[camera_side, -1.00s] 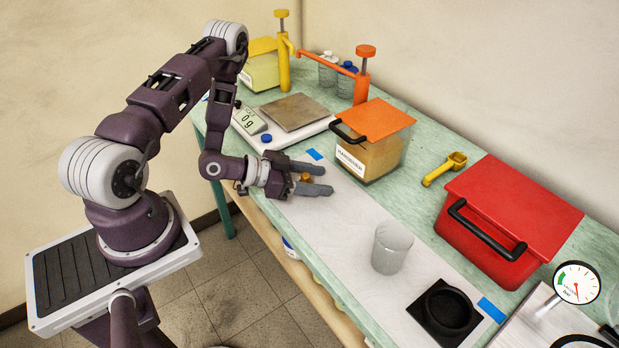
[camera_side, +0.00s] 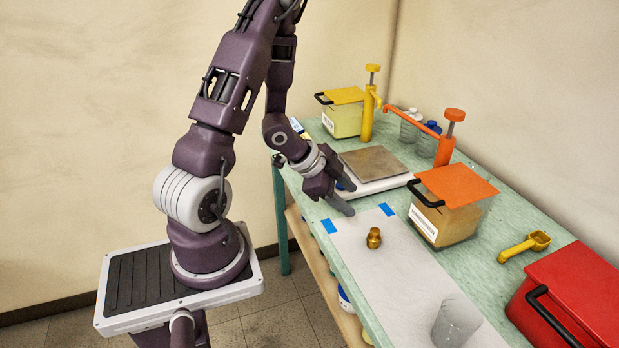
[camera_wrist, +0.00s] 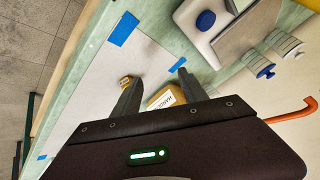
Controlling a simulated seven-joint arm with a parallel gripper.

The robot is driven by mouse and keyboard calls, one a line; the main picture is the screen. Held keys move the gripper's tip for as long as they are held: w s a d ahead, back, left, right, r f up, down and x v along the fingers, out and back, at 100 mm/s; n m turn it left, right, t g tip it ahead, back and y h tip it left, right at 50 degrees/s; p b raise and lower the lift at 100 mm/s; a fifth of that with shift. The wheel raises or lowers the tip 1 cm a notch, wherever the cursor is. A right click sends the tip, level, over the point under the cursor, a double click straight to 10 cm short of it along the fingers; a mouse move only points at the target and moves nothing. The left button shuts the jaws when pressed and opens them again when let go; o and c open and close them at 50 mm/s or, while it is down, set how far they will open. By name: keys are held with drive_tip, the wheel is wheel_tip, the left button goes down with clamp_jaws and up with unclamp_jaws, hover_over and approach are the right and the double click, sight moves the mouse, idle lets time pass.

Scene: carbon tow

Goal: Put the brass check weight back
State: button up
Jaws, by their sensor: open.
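The brass check weight (camera_side: 374,238) stands upright on the white mat (camera_side: 400,262), close to the mat's far end and its two blue tape marks. My gripper (camera_side: 350,195) is open and empty, above and behind the weight, clear of it. In the wrist view, the weight (camera_wrist: 126,81) shows small beside the tip of the left finger, not between the fingers (camera_wrist: 159,78). The bench scale (camera_side: 374,164) lies behind my gripper with nothing on its metal pan. Its display is hidden behind my gripper.
A container with an orange lid (camera_side: 455,187) stands right of the mat. A cloudy beaker (camera_side: 456,322) is on the mat nearer the front. A yellow scoop (camera_side: 524,246) and a red box (camera_side: 575,295) are farther right.

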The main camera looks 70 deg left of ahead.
drive_tip(key=s+d+r+n+g+y, duration=0.1)
drive_tip(key=d+r+n+y, duration=0.1)
drive_tip(key=r, duration=0.6)
drive_tip(key=s+d+r+n+y, duration=0.1)
drive_tip(key=d+r+n+y, duration=0.1)
drive_tip(key=r, duration=0.6)
drive_tip(key=s+d+r+n+g+h, duration=0.1)
drive_tip(key=s+d+r+n+h, duration=0.2)
drive_tip(key=s+d, duration=0.8)
drive_tip(key=s+r, duration=0.2)
drive_tip(key=s, duration=0.1)
drive_tip(key=shift+s+d+r, duration=0.2)
drive_tip(key=shift+d+r, duration=0.15)
drive_tip(key=shift+d, duration=0.05)
